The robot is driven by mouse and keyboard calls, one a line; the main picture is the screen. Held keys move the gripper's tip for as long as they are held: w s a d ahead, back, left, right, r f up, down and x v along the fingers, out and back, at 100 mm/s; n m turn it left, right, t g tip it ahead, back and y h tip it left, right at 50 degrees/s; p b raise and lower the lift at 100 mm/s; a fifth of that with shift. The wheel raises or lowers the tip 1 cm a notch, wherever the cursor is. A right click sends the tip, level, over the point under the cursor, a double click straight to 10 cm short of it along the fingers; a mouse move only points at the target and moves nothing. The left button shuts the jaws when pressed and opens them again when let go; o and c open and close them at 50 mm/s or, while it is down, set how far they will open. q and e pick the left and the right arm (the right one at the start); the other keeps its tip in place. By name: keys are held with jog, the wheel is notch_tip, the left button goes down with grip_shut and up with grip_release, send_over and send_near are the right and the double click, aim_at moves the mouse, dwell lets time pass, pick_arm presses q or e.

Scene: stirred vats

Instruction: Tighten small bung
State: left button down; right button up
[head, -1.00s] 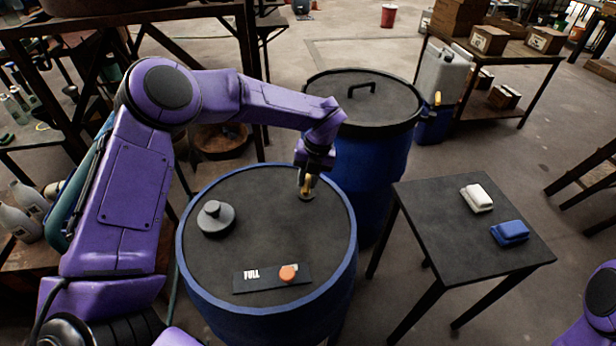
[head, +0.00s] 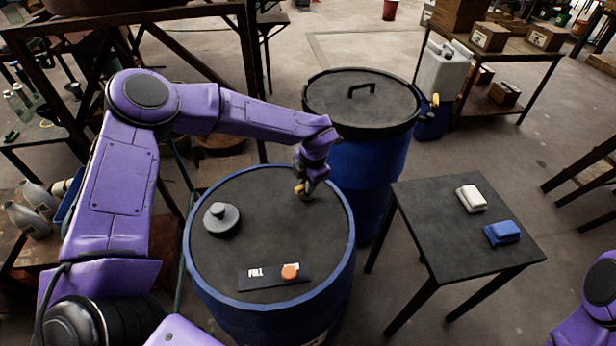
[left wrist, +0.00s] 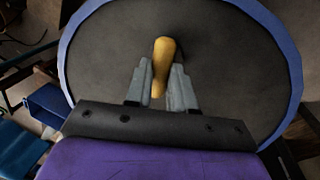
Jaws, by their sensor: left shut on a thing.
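The blue drum (head: 200,272) has a dark top, which also shows in the left wrist view (left wrist: 100,60). My left gripper (head: 305,186) is over the right rear part of this top. It is shut on a yellow handle (head: 299,188), which sticks out between the fingers in the left wrist view (left wrist: 164,55). A small grey round part, seemingly the small bung (head: 307,197), shows just under the gripper; it is mostly hidden. I cannot tell how deep it sits. My right gripper is out of view.
A large grey bung (head: 221,219) stands on the drum top at left. A FULL plate (head: 262,280) with an orange knob (head: 289,272) is in front. A lidded drum (head: 365,140) stands behind. A side table (head: 440,235) at right holds a white cloth (head: 471,198) and a blue cloth (head: 502,233).

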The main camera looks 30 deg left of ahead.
pick_arm(q)
jog(key=shift+r+m+t+h+p, duration=0.1)
jog(key=shift+m+t+h+p, duration=0.25)
jog(key=shift+m+p, duration=1.4)
jog(key=shift+m+b, duration=0.5)
jog(key=shift+m, duration=0.15)
jog(key=c, duration=1)
grip_release()
jog(key=shift+o, duration=0.2)
jog(key=b+v, duration=0.1)
jog(key=v, duration=0.9)
jog(key=shift+r+b, duration=0.2)
jog(key=shift+b, duration=0.2)
